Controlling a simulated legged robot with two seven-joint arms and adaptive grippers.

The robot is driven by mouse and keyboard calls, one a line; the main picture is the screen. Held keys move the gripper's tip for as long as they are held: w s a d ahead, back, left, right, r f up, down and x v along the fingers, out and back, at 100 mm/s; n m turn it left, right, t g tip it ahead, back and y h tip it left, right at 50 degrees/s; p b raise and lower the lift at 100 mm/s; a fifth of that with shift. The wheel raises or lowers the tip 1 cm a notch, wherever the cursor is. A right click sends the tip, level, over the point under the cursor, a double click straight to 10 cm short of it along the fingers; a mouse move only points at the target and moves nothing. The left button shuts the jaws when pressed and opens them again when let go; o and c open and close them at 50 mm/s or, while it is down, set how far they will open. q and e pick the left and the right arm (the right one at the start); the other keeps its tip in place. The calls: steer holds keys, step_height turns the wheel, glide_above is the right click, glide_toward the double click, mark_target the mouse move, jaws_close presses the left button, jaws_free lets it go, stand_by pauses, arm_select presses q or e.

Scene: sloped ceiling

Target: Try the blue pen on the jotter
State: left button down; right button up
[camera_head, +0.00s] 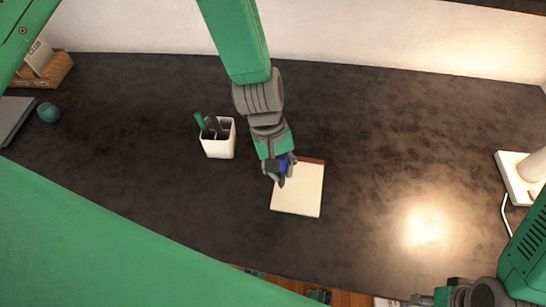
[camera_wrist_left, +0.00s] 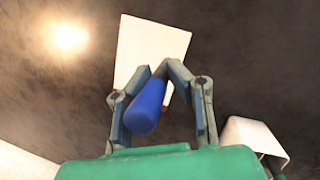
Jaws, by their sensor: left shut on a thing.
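The jotter (camera_head: 299,194) is a cream pad with a dark red edge at its top, lying on the dark desk. It also shows in the left wrist view (camera_wrist_left: 150,45). My left gripper (camera_head: 281,172) is at the jotter's upper left corner in the head view, shut on the blue pen (camera_head: 283,166). In the left wrist view the pen (camera_wrist_left: 146,106) is a thick blue barrel between the fingers, angled toward the jotter. Its tip is hidden, so I cannot tell whether it touches the paper. My right arm shows at the lower right; its fingertips are not clear.
A white pen cup (camera_head: 218,145) with green and dark pens stands left of the jotter. A wooden box (camera_head: 45,72), a teal ball-like object (camera_head: 48,112) and a grey item lie far left. A white lamp base (camera_head: 520,177) stands at right. The desk between is clear.

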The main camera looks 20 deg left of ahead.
mark_target(283, 186)
arm_select(q)
steer(key=shift+d+f, duration=0.4)
steer(key=shift+f, duration=0.05)
steer(key=shift+a+f+b, duration=0.3)
steer(key=shift+f, duration=0.5)
steer(key=shift+d+f+b, duration=0.7)
steer(key=shift+d+f, duration=0.2)
steer(key=shift+f, duration=0.05)
steer(key=shift+a+f, duration=0.1)
steer(key=shift+a, duration=0.7)
steer(key=shift+w+d, duration=0.15)
steer(key=shift+d, duration=1.15)
steer(key=shift+w+d, duration=0.1)
steer(key=shift+d, duration=0.25)
steer(key=shift+w+d, duration=0.2)
steer(key=shift+d, duration=1.2)
steer(key=shift+d+p, duration=0.15)
steer(key=shift+p, duration=0.15)
arm_select(e)
steer(key=shift+d+f, duration=0.8)
steer(key=shift+f, duration=0.15)
